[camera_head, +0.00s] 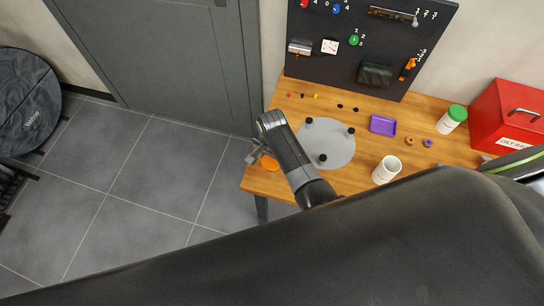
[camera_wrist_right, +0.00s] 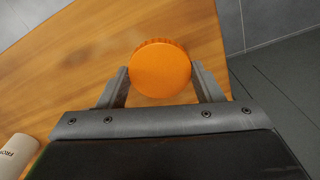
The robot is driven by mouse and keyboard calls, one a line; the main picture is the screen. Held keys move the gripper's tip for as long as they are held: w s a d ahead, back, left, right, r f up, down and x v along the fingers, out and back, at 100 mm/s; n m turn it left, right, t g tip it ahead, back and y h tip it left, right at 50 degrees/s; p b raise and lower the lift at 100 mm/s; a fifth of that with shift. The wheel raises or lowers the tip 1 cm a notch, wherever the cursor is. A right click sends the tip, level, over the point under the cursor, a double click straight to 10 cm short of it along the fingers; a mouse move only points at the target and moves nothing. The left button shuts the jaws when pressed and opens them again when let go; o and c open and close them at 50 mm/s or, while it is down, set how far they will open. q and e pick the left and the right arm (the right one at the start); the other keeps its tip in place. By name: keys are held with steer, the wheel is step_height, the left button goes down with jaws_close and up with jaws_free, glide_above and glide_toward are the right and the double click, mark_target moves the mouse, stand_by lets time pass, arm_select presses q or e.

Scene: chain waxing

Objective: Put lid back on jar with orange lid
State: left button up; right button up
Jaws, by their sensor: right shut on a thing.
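The orange lid (camera_head: 270,162) is at the left end of the wooden table in the head view. My right gripper (camera_head: 258,156) is there, shut on it. In the right wrist view the lid (camera_wrist_right: 160,68) sits between the two fingertips, its round top facing the camera. I cannot tell whether it still touches the table. An open white jar without a lid (camera_head: 386,170) stands upright near the table's front edge, to the right of the gripper. Part of a white jar (camera_wrist_right: 14,156) also shows in the right wrist view. My left gripper is not in view.
A grey round plate (camera_head: 335,151) with black knobs lies between gripper and jar. A pegboard (camera_head: 365,45) stands behind.

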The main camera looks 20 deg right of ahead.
mark_target(272, 160)
step_height(272, 160, up, 16)
steer(key=p, duration=1.1)
steer(key=shift+f+p, duration=0.15)
steer(key=shift+p, duration=0.15)
steer(key=shift+f, duration=0.1)
step_height(272, 160, down, 14)
steer(key=b, duration=1.4)
steer(key=shift+f+b, duration=0.25)
steer(key=shift+b, duration=0.1)
steer(key=shift+r, duration=0.1)
